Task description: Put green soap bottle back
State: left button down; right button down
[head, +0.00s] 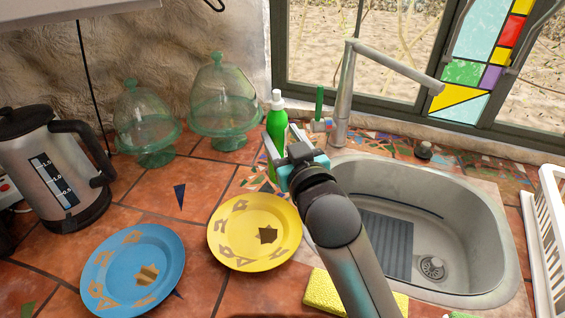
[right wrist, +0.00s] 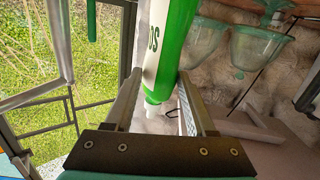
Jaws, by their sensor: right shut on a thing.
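The green soap bottle (head: 277,122) with a white cap stands about upright at the back of the counter, left of the tap. My right gripper (head: 283,150) reaches it from the front and is shut on it. My left gripper is not in view.
The sink (head: 470,215) and tap (head: 347,95) are to the right. Two green glass cake stands (head: 222,112) and a kettle (head: 50,165) are to the left. A yellow plate (head: 228,252), a blue plate (head: 115,270) and a yellow sponge (head: 322,291) lie in front.

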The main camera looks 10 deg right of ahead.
aim_at(282, 155)
jog(key=shift+f+b, duration=0.7)
jog(key=shift+f, duration=1.6)
jog(key=shift+c, duration=1.1)
grip_release()
jog(key=shift+f, duration=0.15)
jog(key=shift+s, duration=0.2)
jog(key=s+d+r, duration=0.1)
jog(key=s, duration=1)
jog(key=shift+s+p, duration=0.3)
jog(key=shift+p, duration=0.15)
